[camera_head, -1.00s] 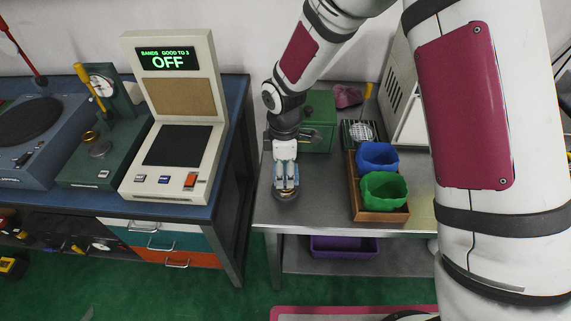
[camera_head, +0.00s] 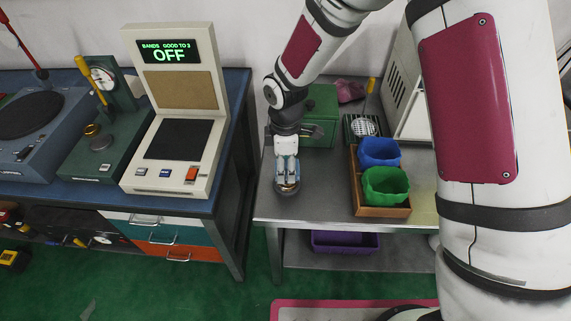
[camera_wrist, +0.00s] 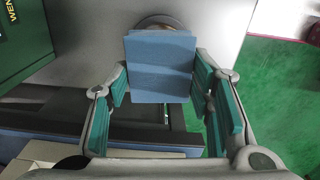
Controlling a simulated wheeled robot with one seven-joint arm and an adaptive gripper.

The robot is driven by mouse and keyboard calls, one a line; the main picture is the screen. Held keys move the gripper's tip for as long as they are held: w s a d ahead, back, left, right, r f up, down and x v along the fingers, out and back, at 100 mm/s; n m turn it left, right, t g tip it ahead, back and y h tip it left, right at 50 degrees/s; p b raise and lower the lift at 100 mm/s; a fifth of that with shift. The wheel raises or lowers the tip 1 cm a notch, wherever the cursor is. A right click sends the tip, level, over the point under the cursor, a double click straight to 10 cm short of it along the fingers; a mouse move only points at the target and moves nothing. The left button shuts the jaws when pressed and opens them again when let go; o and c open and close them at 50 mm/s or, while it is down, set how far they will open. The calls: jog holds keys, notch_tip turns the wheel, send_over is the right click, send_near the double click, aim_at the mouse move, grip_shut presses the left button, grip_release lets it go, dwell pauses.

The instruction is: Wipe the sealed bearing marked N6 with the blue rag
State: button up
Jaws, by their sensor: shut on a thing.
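My gripper (camera_head: 287,172) points down over the left part of the grey metal table. In the wrist view its teal-padded fingers (camera_wrist: 162,85) are shut on the blue rag (camera_wrist: 160,65), a flat folded square. A round metal ring, seemingly a bearing (camera_wrist: 158,21), shows partly behind the rag's far edge. It also shows just under the fingertips in the head view (camera_head: 288,189). The rag appears over or against it; I cannot tell whether they touch. No N6 mark is readable, and most of the ring's face is hidden.
A wooden tray (camera_head: 382,211) with a blue bin (camera_head: 379,153) and a green bin (camera_head: 386,187) stands to the right. A green box (camera_head: 319,117) and a pink cloth (camera_head: 350,91) are behind. The table's front edge is close.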

jog(key=shift+f+b, duration=0.8)
jog(key=shift+f, duration=0.7)
dwell(1.2)
jog(key=shift+a, duration=0.1)
jog(key=shift+s+a, duration=0.1)
jog(key=shift+a, duration=0.6)
jog(key=shift+r, duration=0.1)
jog(key=shift+d, duration=0.1)
jog(key=shift+d, duration=1.45)
jog(key=shift+a, duration=0.15)
jog(key=shift+w+a+b, duration=0.2)
jog(key=shift+a, duration=0.5)
jog(key=shift+w+a+b, duration=0.15)
jog(key=shift+a, duration=0.5)
